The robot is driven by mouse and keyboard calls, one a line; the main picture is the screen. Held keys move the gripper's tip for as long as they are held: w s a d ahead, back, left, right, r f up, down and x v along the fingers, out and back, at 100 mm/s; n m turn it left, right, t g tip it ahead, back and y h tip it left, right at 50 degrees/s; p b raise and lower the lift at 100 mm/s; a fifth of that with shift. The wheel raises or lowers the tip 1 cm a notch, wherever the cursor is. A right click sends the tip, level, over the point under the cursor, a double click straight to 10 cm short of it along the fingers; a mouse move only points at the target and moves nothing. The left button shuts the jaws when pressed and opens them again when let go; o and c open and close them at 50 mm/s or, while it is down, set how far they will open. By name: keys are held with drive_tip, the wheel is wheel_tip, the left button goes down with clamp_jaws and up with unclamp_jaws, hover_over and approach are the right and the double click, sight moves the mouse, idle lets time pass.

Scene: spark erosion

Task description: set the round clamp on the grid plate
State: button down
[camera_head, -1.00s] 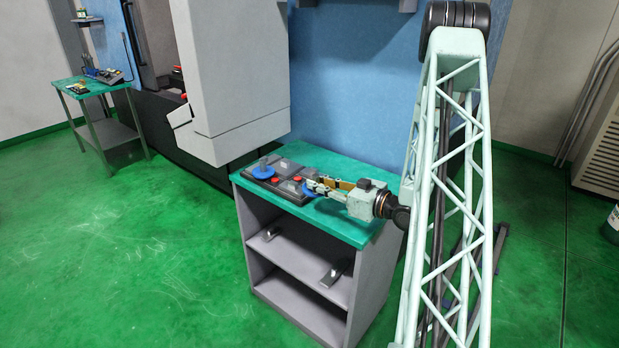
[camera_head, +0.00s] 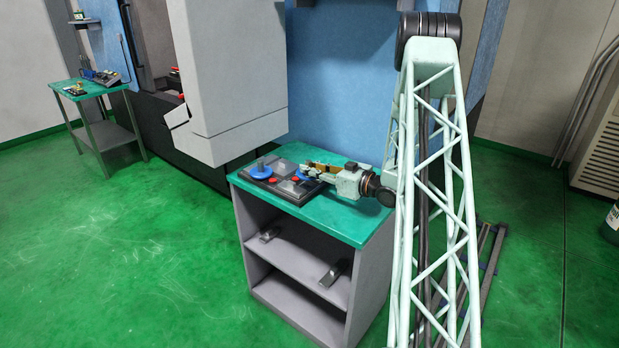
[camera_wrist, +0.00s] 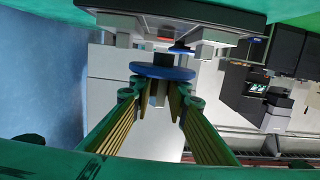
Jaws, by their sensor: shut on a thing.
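My gripper (camera_head: 310,170) is above the right part of a black tray on the cabinet. In the wrist view my gripper (camera_wrist: 160,98) has its fingers closed in on the stem of a blue disc-shaped piece (camera_wrist: 163,72), which looks like the round clamp. In the head view its blue disc (camera_head: 299,177) is partly hidden by the fingers. A second blue round piece (camera_head: 261,171) with an upright post stands on the tray's left part. Whether the held piece is clear of the tray is hard to tell. I cannot make out a grid plate for sure.
The black tray (camera_head: 294,197) also bears grey blocks and red parts. It lies on the green cabinet top (camera_head: 350,228). A grey machine housing (camera_head: 225,85) overhangs at the left. A green side table (camera_head: 70,86) with devices stands far left. Open floor lies in front.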

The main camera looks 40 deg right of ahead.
idle(0.3)
drive_tip(key=shift+f+b, duration=0.45)
drive_tip(key=shift+f, duration=1.25)
drive_tip(key=shift+f, duration=0.15)
drive_tip(key=c, duration=2.5)
unclamp_jaws()
drive_tip(key=shift+c, duration=0.2)
drive_tip(key=shift+s, duration=0.1)
drive_tip(key=shift+p+v, duration=0.95)
drive_tip(key=shift+v, duration=4.95)
